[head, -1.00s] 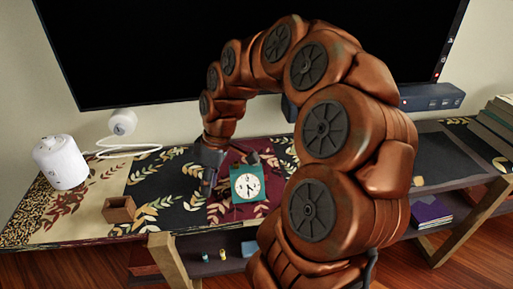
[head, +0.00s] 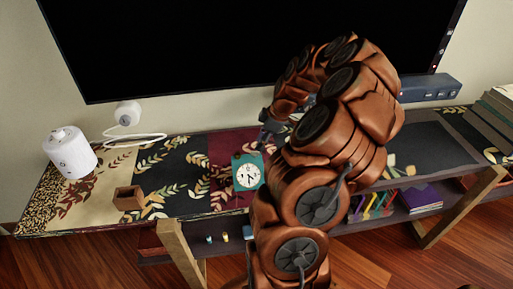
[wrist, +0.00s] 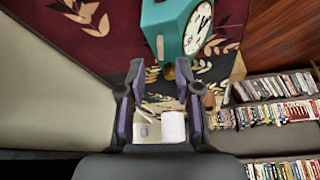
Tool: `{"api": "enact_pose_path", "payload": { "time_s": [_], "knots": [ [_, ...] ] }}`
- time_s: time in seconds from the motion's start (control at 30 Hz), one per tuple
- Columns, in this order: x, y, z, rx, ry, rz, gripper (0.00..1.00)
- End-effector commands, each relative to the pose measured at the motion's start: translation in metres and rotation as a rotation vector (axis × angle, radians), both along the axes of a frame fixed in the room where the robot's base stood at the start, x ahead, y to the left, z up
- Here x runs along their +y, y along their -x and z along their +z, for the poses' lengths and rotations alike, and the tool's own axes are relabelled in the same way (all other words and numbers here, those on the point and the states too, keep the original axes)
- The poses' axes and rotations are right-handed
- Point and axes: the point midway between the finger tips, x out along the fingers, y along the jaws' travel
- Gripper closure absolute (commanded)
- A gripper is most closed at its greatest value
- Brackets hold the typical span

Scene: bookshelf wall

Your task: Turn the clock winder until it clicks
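A teal clock (head: 248,172) with a white dial stands on the patterned cloth on the table, just left of my arm in the head view. In the wrist view the clock (wrist: 165,27) is at the top, its dial facing right. A small brass-coloured knob, seemingly the winder (wrist: 169,73), sticks out from its near side. My gripper (wrist: 163,85) is open, its fingers spread on either side of the knob in the picture; how deep the knob sits between them I cannot tell. In the head view my gripper (head: 268,132) is beside the clock's right back, partly hidden by my arm.
A small brown open box (head: 128,198) and a white cylindrical device (head: 70,153) stand left of the clock. A large black screen (head: 240,45) is behind the table. Books (head: 491,115) are stacked at the right. A lower shelf holds small items.

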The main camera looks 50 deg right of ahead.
Motion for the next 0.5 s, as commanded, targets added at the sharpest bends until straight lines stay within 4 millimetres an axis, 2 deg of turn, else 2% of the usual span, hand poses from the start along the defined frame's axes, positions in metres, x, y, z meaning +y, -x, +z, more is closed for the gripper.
{"api": "enact_pose_path", "payload": {
  "time_s": [0.23, 0.5],
  "knots": [
    [0.01, -0.009, -0.03, 0.005, -0.005, 0.003, 0.67],
    [0.012, -0.013, -0.041, 0.002, -0.002, 0.001, 0.67]
  ]
}}
